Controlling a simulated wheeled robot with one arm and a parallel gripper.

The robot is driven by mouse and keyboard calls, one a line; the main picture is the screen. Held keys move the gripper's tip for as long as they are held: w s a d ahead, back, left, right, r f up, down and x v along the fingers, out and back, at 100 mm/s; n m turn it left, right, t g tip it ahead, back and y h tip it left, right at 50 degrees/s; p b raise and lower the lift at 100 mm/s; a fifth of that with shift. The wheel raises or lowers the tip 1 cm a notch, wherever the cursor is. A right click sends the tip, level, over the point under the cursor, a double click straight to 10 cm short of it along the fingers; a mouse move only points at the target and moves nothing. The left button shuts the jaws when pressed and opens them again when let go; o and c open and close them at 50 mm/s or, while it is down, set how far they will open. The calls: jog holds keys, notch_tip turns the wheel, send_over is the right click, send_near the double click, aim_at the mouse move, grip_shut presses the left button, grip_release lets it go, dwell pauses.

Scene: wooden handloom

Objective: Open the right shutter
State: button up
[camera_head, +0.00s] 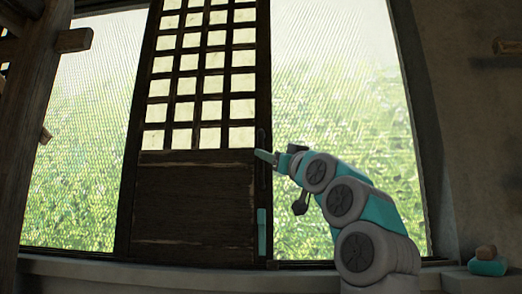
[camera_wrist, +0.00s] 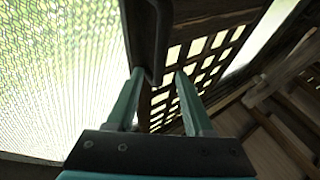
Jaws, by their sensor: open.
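The shutter (camera_head: 195,208) stands upright in the middle of the head view, with a pale lattice above and a dark wooden panel below. Mesh-covered openings with greenery show on both sides of it. A dark upright handle (camera_head: 261,138) is on its right edge. My gripper (camera_head: 268,156) is at that edge by the handle's lower end, reaching in from the right. In the wrist view my gripper (camera_wrist: 160,74) is open, with the end of a dark bar, apparently the handle (camera_wrist: 150,35), between its fingertips. I cannot tell whether a finger touches it. The shutter lattice (camera_wrist: 205,50) lies behind.
A teal strip (camera_head: 262,232) is low on the shutter's right edge. A window sill (camera_head: 110,272) runs below. Wooden loom posts (camera_head: 38,95) stand at the left. A teal and brown object (camera_head: 486,265) sits at the lower right, beside the wall (camera_head: 465,130).

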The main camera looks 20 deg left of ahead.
jog(key=shift+p+x, duration=1.95)
jog(key=shift+x, duration=1.05)
jog(key=shift+a+f, duration=0.1)
grip_shut()
